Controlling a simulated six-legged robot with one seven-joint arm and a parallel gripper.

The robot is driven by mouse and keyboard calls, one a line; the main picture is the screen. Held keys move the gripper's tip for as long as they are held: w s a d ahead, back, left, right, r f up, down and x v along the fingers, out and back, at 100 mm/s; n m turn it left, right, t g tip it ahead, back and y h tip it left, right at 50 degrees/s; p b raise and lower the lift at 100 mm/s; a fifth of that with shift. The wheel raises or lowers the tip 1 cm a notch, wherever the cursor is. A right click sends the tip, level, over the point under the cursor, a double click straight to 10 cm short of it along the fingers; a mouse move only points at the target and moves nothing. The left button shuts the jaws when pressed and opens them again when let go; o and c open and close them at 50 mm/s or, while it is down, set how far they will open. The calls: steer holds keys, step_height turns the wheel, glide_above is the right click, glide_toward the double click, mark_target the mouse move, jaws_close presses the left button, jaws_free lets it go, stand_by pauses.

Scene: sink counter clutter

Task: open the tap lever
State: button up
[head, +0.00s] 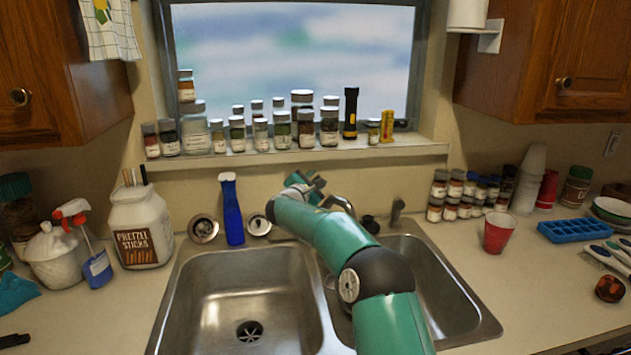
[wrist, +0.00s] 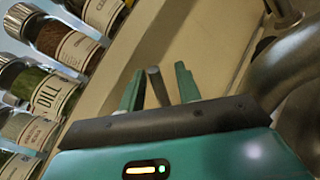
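The tap shows in the head view as a metal spout (head: 338,202) behind the sink, partly hidden by my arm. In the wrist view its thick curved metal body (wrist: 290,75) is on the right. A thin dark grey rod, which looks like the tap lever (wrist: 155,82), stands between the two green fingers of my gripper (wrist: 159,72). The fingers are apart, with a gap showing on each side of the rod. The depth between rod and fingers is hard to judge. In the head view my gripper (head: 306,181) is at the tap, below the window sill.
Several spice jars (head: 282,130) line the sill (head: 300,156) just above, close to my gripper's left in the wrist view. The double sink (head: 250,300) lies below my arm. A red cup (head: 498,232) is right.

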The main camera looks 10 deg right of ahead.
steer(key=shift+s+r, duration=0.2)
steer(key=shift+r, duration=0.05)
steer(key=shift+s+r, duration=0.1)
steer(key=shift+s, duration=0.05)
steer(key=shift+c, duration=1.3)
steer(key=shift+w, duration=0.2)
jaws_close()
steer(key=shift+a, duration=0.1)
steer(key=shift+w+a+r+n, duration=0.1)
steer(key=shift+w+a+n, duration=0.15)
steer(key=shift+n, duration=0.35)
steer(key=shift+w+a+r+n+g+y, duration=0.15)
steer(key=shift+w+a+n+g, duration=0.15)
steer(key=shift+n, duration=0.2)
steer(key=shift+w+a+r+n+g+y, duration=0.15)
steer(key=shift+w+a+n, duration=0.15)
steer(key=shift+n, duration=0.2)
steer(key=shift+w+a+r+n+g, duration=0.15)
steer(key=shift+w+a+n, duration=0.05)
steer(key=shift+w+n, duration=0.25)
steer(key=shift+s, duration=0.1)
steer(key=shift+o, duration=1.3)
jaws_free()
